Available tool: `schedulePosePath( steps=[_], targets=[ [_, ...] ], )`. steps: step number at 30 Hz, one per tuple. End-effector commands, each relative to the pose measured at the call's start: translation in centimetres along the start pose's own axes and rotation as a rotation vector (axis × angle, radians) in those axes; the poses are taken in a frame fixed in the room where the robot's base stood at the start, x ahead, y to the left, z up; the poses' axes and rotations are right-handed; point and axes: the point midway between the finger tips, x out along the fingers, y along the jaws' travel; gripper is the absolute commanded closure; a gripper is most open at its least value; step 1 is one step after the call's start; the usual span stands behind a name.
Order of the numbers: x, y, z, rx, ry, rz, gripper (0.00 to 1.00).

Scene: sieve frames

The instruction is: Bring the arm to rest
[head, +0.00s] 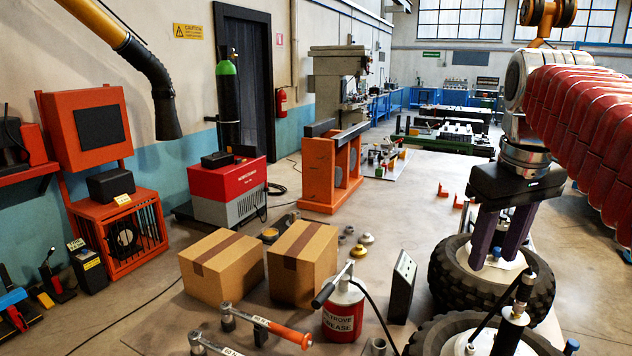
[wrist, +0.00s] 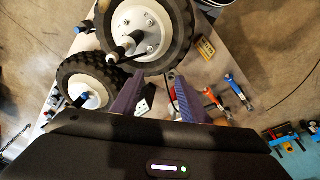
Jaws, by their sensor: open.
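My gripper (head: 497,262) hangs at the right of the head view, its two purple fingers pointing down and apart. It is open, and I see nothing held between the fingers. The fingers appear in front of the rear black tyre with a white hub; I cannot tell the gap between them. In the wrist view my gripper (wrist: 158,80) shows its fingers spread above the floor and work surface. My arm, with a red ribbed cover, reaches in from the right edge.

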Motion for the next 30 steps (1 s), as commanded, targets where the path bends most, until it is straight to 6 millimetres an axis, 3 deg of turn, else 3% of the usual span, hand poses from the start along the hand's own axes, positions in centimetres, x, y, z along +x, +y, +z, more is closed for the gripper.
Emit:
schedulePosePath(
  steps=[17,30],
  targets=[
    [4.9,-6.7,4.0,0.077,0.113,0.019,0.6],
    [9.8,-11.3,7.9,0.141,0.203,0.013,0.6]
  ],
)
